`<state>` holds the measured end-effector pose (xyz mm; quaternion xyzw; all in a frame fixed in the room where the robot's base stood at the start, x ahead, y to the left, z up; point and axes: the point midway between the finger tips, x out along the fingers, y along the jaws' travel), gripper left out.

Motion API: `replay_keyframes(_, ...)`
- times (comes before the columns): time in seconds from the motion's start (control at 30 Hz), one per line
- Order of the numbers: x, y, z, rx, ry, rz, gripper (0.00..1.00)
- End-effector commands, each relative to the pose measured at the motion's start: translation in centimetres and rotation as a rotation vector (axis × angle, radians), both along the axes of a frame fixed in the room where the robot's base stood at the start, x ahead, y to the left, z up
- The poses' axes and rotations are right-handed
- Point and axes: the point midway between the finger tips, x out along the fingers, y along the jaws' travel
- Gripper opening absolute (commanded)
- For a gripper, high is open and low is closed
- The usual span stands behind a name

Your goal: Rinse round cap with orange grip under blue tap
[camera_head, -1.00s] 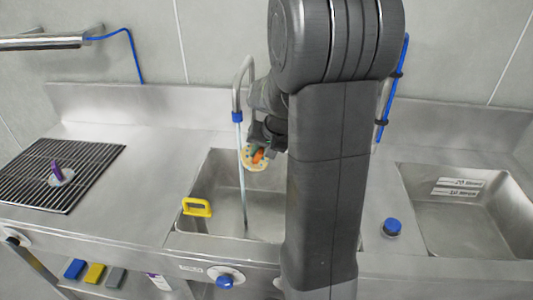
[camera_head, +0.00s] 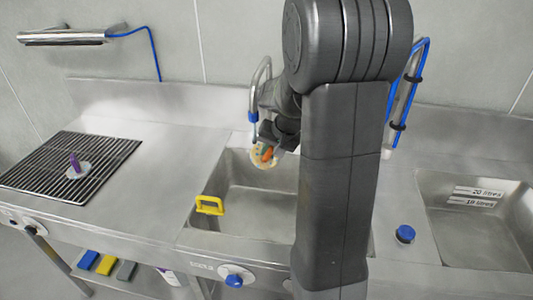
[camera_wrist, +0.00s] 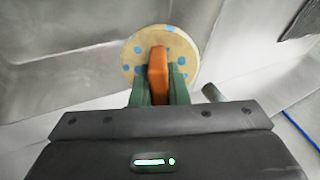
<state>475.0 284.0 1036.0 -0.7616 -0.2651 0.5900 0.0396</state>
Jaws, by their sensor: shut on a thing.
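The round cap (camera_head: 258,161) is a cream disc with an upright orange grip (camera_head: 267,154). In the wrist view, the cap (camera_wrist: 133,54) has several blue spots on its face. My gripper (camera_wrist: 158,82) has its green fingers shut on the orange grip (camera_wrist: 158,66). In the head view, my gripper (camera_head: 273,148) holds the cap over the back of the middle sink (camera_head: 250,208). The tap with a blue collar (camera_head: 253,117) stands behind the sink, its lower end just above and left of the cap. No water stream shows now. My arm hides the sink's right side.
A yellow handle-shaped item (camera_head: 210,205) sits at the sink's left edge. A blue knob (camera_head: 234,281) is on the front panel; another blue-topped knob (camera_head: 405,233) stands on the counter. A purple-handled disc (camera_head: 78,168) lies on the drain rack (camera_head: 45,175). A second basin (camera_head: 470,235) is right.

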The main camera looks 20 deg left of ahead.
Motion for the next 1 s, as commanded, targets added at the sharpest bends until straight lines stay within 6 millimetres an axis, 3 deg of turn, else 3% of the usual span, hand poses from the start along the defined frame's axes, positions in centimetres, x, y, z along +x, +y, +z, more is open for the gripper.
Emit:
replay_keyframes(0.4,1.1,-0.4,0.1,0.001,-0.002,0.000,0.00)
replay_keyframes(1.0,-0.1,0.1,0.1,0.001,-0.001,0.000,0.00)
